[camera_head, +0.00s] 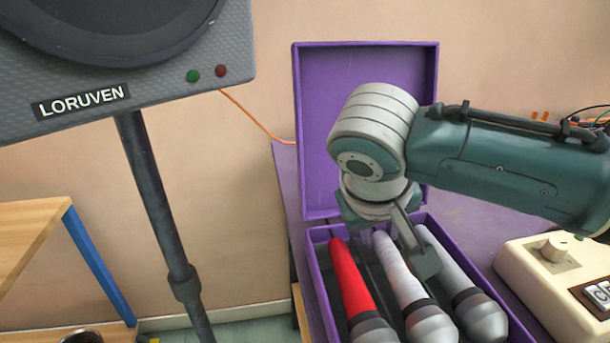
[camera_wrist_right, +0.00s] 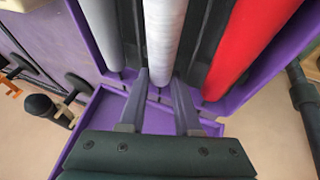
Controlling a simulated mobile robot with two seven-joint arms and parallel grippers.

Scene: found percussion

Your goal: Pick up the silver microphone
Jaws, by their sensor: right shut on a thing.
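An open purple case (camera_head: 315,285) holds three microphones side by side. The red microphone (camera_head: 350,280) lies at the left and a grey microphone (camera_head: 450,262) at the right. Between them lies a pale silver-white microphone (camera_head: 405,285) with a grey metal head. My right gripper (camera_head: 398,250) reaches down into the case, shut on the handle of this middle microphone. In the right wrist view, my right gripper (camera_wrist_right: 164,85) has one finger on each side of the pale handle (camera_wrist_right: 164,35). The microphone still lies in its slot. My left gripper is not in view.
The case's raised lid (camera_head: 318,150) stands behind my right gripper. A cream device with a knob (camera_head: 540,265) is close at the right. A speaker (camera_head: 140,85) on a dark stand (camera_head: 160,210) is at the left. A wooden table (camera_head: 30,235) is further left.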

